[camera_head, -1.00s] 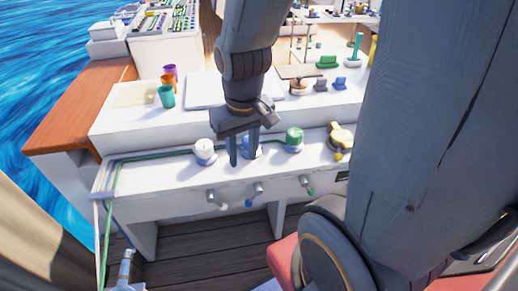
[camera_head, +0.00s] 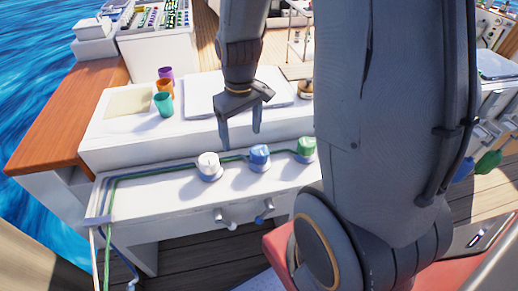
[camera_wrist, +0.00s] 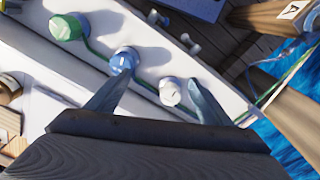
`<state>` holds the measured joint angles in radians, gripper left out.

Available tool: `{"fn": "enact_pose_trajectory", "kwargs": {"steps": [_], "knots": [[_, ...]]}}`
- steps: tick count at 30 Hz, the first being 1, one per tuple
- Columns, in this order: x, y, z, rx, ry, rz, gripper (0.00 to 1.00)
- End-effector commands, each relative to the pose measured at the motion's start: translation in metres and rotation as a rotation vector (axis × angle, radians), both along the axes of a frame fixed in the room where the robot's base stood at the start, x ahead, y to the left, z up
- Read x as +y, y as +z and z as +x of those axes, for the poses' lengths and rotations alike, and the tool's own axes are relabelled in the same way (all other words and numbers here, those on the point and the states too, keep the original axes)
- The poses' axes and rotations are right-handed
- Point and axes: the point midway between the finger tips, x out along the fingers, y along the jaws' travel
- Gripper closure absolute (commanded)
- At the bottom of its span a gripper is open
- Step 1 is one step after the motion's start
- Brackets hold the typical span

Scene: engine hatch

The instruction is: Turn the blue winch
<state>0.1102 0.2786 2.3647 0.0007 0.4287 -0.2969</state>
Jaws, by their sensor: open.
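The blue winch (camera_head: 260,155) sits on the white ledge between a white winch (camera_head: 208,166) and a green winch (camera_head: 305,148). My gripper (camera_head: 240,140) is open and empty, its fingers pointing down, above and behind the ledge, apart from the blue winch and slightly left of it. In the wrist view, the blue winch (camera_wrist: 124,60) is beyond the tip of the left finger, and the white winch (camera_wrist: 171,92) shows between the fingers, near the right one. My gripper's open fingers also show there (camera_wrist: 157,84). The green winch (camera_wrist: 66,27) is at the upper left.
Purple, orange and teal cups (camera_head: 163,104) stand on the upper counter. Hoses run along the ledge at the left. My arm hides the right part of the ledge.

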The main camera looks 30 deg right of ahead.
Motion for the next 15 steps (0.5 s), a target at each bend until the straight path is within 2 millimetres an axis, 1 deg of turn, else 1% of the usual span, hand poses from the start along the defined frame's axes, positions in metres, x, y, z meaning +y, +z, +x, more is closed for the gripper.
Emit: {"fn": "enact_pose_trajectory", "kwargs": {"steps": [1,3,6,10,12,15], "knots": [[-0.015,-0.016,0.014,0.017,0.032,-0.002,0.26],[-0.033,-0.035,0.031,0.03,0.091,-0.005,0.26],[-0.057,-0.062,0.05,0.045,0.169,-0.006,0.26],[-0.083,-0.093,0.066,0.059,0.251,-0.006,0.26],[-0.093,-0.105,0.072,0.064,0.284,-0.005,0.26],[-0.102,-0.116,0.076,0.069,0.313,-0.005,0.26]]}}
